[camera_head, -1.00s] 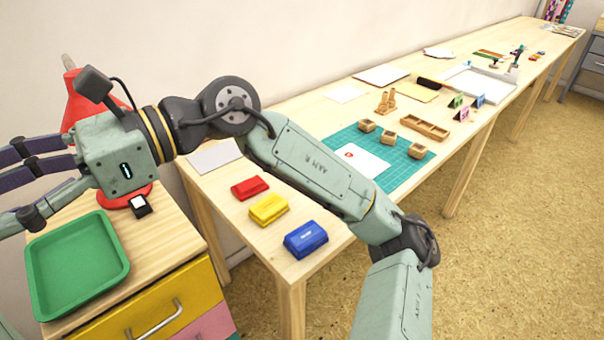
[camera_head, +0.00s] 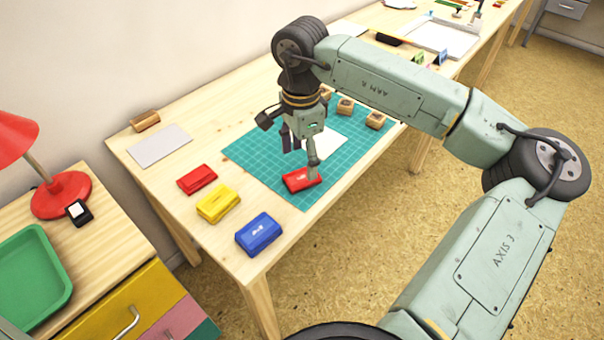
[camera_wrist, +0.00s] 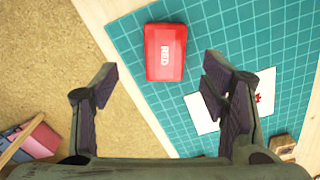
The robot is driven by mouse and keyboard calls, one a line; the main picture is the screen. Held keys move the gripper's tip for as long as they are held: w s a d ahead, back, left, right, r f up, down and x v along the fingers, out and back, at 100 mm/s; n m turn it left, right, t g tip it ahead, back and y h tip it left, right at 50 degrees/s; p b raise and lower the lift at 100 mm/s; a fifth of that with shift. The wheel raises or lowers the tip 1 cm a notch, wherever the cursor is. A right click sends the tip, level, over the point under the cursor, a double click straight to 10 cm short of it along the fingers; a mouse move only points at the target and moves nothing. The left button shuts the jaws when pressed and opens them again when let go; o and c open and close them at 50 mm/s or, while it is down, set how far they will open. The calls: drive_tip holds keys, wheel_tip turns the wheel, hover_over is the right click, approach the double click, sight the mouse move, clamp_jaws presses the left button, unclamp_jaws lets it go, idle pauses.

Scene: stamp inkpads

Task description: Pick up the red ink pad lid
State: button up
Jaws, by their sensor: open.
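A red ink pad lid marked "RED" (camera_wrist: 166,52) lies on the teal cutting mat (camera_wrist: 215,30) near the mat's edge. It also shows in the head view (camera_head: 302,181), partly behind a finger. My gripper (camera_head: 300,155) is over the mat at the lid, pointing down. In the wrist view my gripper (camera_wrist: 160,80) is open and empty, its fingers spread wider than the lid. The lid lies beyond the fingertips there, roughly centred between them sideways. No contact with the lid shows.
Red (camera_head: 197,179), yellow (camera_head: 218,204) and blue (camera_head: 258,234) ink pads stand left of the mat. A white paper (camera_wrist: 200,112) with a red mark lies on the mat near the right finger.

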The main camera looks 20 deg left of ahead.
sight(300, 178)
drive_tip(key=shift+w+a+f+p, duration=0.15)
drive_tip(key=shift+f+p, duration=0.4)
drive_tip(key=shift+f, duration=0.95)
drive_tip(key=shift+a+f+p, duration=0.1)
drive_tip(key=shift+f+p, duration=0.45)
drive_tip(key=shift+f, duration=0.9)
drive_tip(key=shift+c, duration=0.6)
drive_tip(key=c, duration=0.8)
